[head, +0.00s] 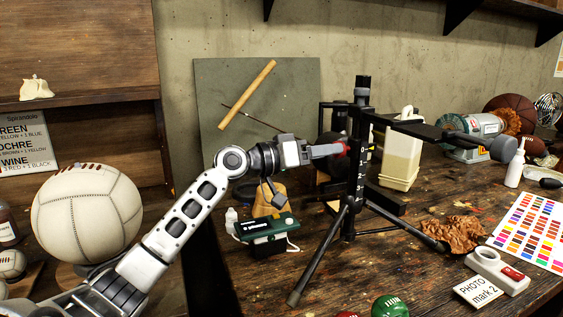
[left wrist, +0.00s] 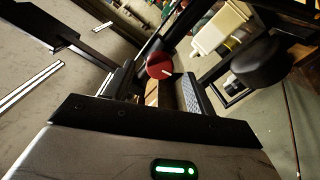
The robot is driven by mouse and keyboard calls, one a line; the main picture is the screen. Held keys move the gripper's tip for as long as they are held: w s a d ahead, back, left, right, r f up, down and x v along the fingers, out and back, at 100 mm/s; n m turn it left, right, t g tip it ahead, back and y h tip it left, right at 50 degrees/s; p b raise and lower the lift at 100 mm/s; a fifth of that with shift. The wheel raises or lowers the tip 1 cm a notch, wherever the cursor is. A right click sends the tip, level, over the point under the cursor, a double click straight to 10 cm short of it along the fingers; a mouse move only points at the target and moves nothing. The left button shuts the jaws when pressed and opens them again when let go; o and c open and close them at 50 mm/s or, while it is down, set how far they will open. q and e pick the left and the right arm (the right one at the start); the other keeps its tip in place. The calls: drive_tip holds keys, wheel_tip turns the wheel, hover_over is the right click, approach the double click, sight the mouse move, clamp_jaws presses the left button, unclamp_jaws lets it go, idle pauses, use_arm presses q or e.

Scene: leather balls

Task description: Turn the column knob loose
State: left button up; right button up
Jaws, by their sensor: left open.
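The black column stand (head: 355,185) stands upright on splayed legs on the bench, with a horizontal arm reaching right. The red column knob shows as a small patch at the column (head: 344,149). In the left wrist view the red knob (left wrist: 160,66) is round with a white mark, just beyond the finger ends. My left gripper (head: 334,151) has come in from the left and is open at the knob. In the left wrist view the open fingers (left wrist: 160,90) point at the knob. I cannot tell whether they touch it. My right gripper is not in view.
A green device (head: 266,228) lies below my left arm. A cream jug (head: 401,160) stands behind the column. Crumpled brown leather (head: 449,234), a colour chart (head: 528,230) and a white remote-like box (head: 497,271) lie to the right. A pale ball (head: 87,213) is at the left.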

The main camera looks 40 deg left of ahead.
use_arm(q)
drive_tip(key=b+v, duration=0.3)
drive_tip(key=v, duration=0.9)
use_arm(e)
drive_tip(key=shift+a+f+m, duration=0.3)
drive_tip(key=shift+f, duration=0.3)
